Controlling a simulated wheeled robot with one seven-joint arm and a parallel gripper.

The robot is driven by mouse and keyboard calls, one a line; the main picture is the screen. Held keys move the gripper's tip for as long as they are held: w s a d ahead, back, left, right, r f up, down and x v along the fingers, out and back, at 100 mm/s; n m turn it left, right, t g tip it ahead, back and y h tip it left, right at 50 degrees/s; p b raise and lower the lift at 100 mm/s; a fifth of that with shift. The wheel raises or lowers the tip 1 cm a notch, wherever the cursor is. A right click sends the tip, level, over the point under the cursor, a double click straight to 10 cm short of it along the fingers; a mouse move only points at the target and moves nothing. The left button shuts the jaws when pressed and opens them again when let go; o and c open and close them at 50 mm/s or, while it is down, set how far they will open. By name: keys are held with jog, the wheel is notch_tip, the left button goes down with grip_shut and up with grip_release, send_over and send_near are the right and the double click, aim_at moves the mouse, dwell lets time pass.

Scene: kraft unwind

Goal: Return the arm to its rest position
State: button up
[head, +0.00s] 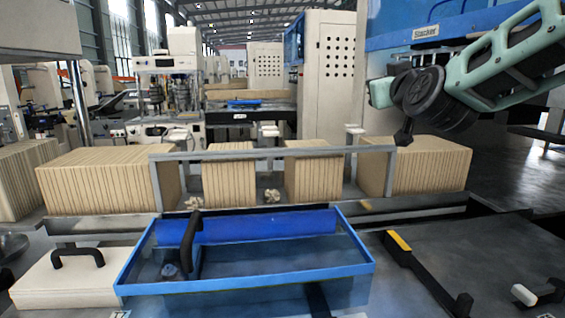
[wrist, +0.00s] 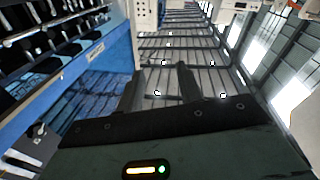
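My arm comes in from the upper right of the head view, with pale green links and dark joints. It is raised in front of the blue stacker machine (head: 400,24), clear of the work surface. In the wrist view my gripper (wrist: 158,80) shows two dark fingers standing apart, with nothing between them. The wrist camera looks across the hall toward the roof and windows. The fingertips are hard to make out in the head view.
Brown kraft stacks (head: 98,180) stand in a row behind a grey metal frame (head: 270,152). In front are a blue-rimmed tray (head: 245,284) holding a blue roll (head: 255,224), a white lidded box (head: 72,280) and a yellow-tipped black bar (head: 425,268). Space around the raised arm looks free.

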jog(key=s+a+f+n+g+y, duration=0.1)
jog(key=s+a+f+g, duration=0.2)
jog(key=f, duration=0.4)
jog(key=s+a+f+n+g+y, duration=0.1)
jog(key=s+a+f+g+y, duration=0.1)
jog(key=s+a+f+g, duration=0.2)
jog(key=s+a+f+n+g+y, duration=0.1)
jog(key=s+a+f+g, duration=0.3)
jog(key=s+f, duration=0.6)
jog(key=shift+s+a+n+y, duration=0.2)
jog(key=shift+a+n+y, duration=0.25)
jog(key=shift+a, duration=0.6)
jog(key=s+d+f+g+h, duration=0.1)
jog(key=s+d+f+g, duration=0.1)
jog(key=s, duration=0.5)
jog(key=s+d+f+g+h, duration=0.2)
jog(key=s+f+g, duration=0.1)
jog(key=s+f, duration=0.2)
jog(key=s+d+f+g+h, duration=0.1)
jog(key=s+d+f+g, duration=0.1)
jog(key=s, duration=0.7)
jog(key=shift+f+n+g, duration=0.45)
jog(key=shift+f+g, duration=0.05)
jog(key=shift+f, duration=0.25)
jog(key=shift+s, duration=0.15)
